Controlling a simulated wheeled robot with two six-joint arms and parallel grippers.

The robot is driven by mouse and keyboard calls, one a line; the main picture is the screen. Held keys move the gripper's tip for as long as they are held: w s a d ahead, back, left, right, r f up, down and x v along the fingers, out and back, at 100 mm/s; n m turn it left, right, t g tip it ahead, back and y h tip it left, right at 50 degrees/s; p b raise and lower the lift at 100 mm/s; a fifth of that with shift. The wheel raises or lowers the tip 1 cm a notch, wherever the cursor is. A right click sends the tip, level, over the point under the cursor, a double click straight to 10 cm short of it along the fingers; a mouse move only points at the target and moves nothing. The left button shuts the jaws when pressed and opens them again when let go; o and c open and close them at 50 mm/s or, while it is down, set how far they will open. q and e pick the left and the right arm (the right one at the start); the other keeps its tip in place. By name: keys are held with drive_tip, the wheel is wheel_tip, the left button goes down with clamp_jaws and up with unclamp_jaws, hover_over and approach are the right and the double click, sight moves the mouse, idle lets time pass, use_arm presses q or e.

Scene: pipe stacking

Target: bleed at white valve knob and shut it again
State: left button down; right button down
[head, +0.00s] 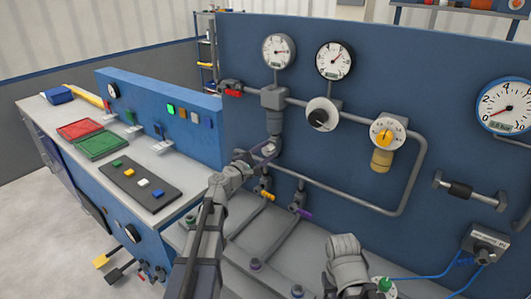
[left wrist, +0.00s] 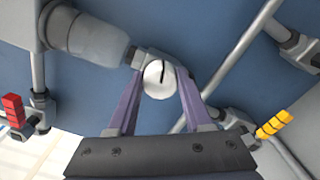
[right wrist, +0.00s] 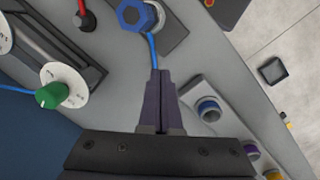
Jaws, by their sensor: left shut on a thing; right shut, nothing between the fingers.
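The white valve knob (left wrist: 158,79), round with a dark line across its face, sits below a grey cylindrical body (left wrist: 95,40). My left gripper (left wrist: 162,72) is shut on the knob, one purple finger on each side of it. In the head view, my left gripper (head: 264,154) reaches the pipework under the grey cylinder (head: 275,122), and the knob is small and partly hidden there. My right gripper (right wrist: 160,75) is shut with nothing between its fingers, above the grey bench near a blue hexagonal fitting (right wrist: 138,15).
A red-handled valve (head: 232,89) and a yellow-handled valve (head: 266,190) are near the left gripper. A green knob (right wrist: 50,95) and blue cable lie near the right gripper.

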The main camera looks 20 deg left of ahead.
use_arm(q)
drive_tip(key=shift+f+m, duration=0.1)
drive_tip(key=shift+m, duration=1.6)
drive_tip(key=shift+c, duration=1.5)
unclamp_jaws()
drive_tip(key=v, duration=0.7)
drive_tip(key=shift+s, duration=0.4)
